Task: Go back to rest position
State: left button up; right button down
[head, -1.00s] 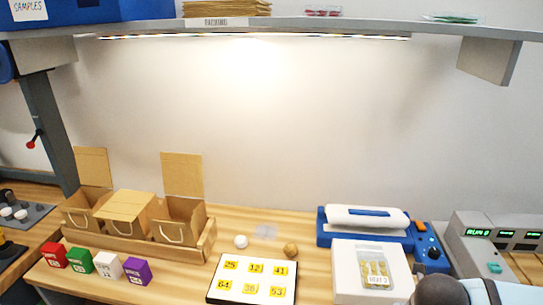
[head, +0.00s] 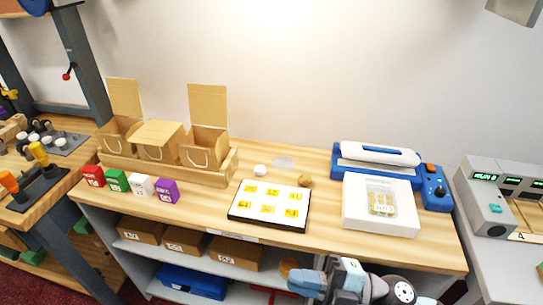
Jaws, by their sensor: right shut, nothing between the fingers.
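My right gripper (head: 308,284) is low in the head view, in front of the counter's front edge and right of the middle. It is shut with nothing in it, and apart from the things on the counter top. Part of my right arm shows beside it at the bottom edge. My left gripper is not in view.
The wooden counter (head: 330,235) carries cardboard boxes in a wooden tray (head: 118,160), several coloured blocks, a board of yellow number tiles (head: 240,213), a white box (head: 365,216) and a blue-white sealer (head: 375,156). Shelves below hold cartons (head: 236,254) and a blue bin (head: 190,281).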

jog(key=w+d+f+m+t+h, duration=0.3)
jog(key=d+f+m+t+h, duration=0.15)
jog(key=m+t, duration=0.35)
jog(key=w+d+f+m+t+h, duration=0.35)
jog(key=f+m+t+h, duration=0.2)
jog(key=m, duration=0.55)
jog(key=s+d+f+m+g+h, duration=0.3)
jog(key=s+f, duration=0.2)
jog(key=f, duration=0.3)
jog(key=s+d+f+m+g+h, duration=0.3)
jog(key=s+f, duration=0.1)
jog(key=f, duration=0.5)
notch_tip(320, 180, up, 12)
jog(key=p, duration=1.3)
jog(key=shift+s+d, duration=0.15)
jog(key=shift+r+t, duration=0.15)
jog(key=shift+t, duration=0.1)
